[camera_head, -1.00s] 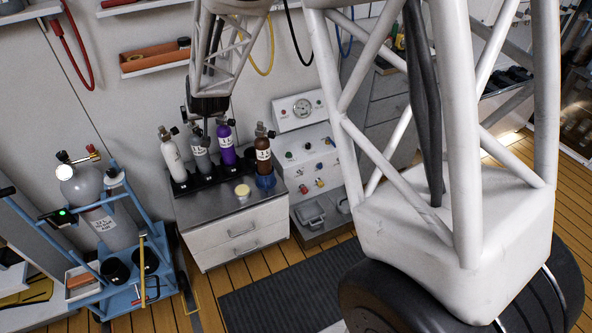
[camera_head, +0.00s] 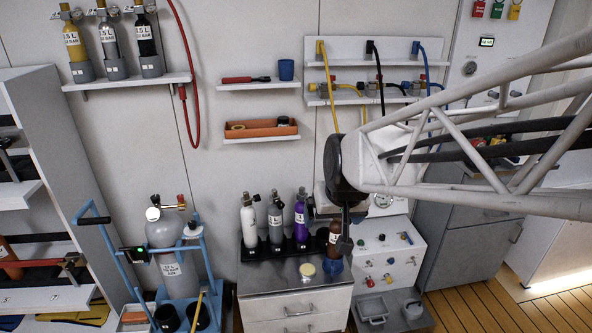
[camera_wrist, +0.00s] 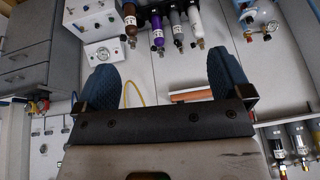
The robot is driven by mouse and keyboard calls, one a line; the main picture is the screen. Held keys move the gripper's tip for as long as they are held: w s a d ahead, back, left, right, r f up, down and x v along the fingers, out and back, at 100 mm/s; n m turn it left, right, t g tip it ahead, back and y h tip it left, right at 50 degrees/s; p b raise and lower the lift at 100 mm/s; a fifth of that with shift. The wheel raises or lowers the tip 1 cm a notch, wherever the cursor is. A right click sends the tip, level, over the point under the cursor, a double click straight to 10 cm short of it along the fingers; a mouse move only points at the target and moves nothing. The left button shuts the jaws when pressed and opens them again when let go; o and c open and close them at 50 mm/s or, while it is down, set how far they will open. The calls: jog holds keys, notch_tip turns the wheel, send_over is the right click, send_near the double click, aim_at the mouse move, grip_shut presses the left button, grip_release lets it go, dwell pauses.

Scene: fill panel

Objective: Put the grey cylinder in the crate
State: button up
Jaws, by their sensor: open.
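A small grey cylinder (camera_head: 275,222) with a black valve stands upright in a black rack on the steel bench top, between a white and a purple cylinder. It also shows in the wrist view (camera_wrist: 178,32), near the top edge. My gripper (camera_head: 346,238) hangs in front of the right end of the rack, partly covering the brown cylinder. In the wrist view its blue-padded fingers (camera_wrist: 165,82) are wide apart with nothing between them. An orange open tray (camera_head: 285,131) sits on a wall shelf; I cannot tell whether it is the crate.
White (camera_head: 249,221), purple (camera_head: 301,218) and brown (camera_head: 334,236) cylinders crowd the rack. A blue trolley (camera_head: 212,270) with a large grey cylinder (camera_head: 172,262) stands left. A white valve panel (camera_head: 385,255) stands right. A yellowish disc (camera_head: 307,270) lies on the bench.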

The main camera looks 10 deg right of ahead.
jog(key=s+d+g+h, duration=0.1)
jog(key=s+d+g, duration=0.1)
jog(key=s, duration=1.4)
jog(key=shift+s+d+r, duration=0.25)
jog(key=shift+d+r, duration=0.1)
jog(key=shift+r, duration=0.1)
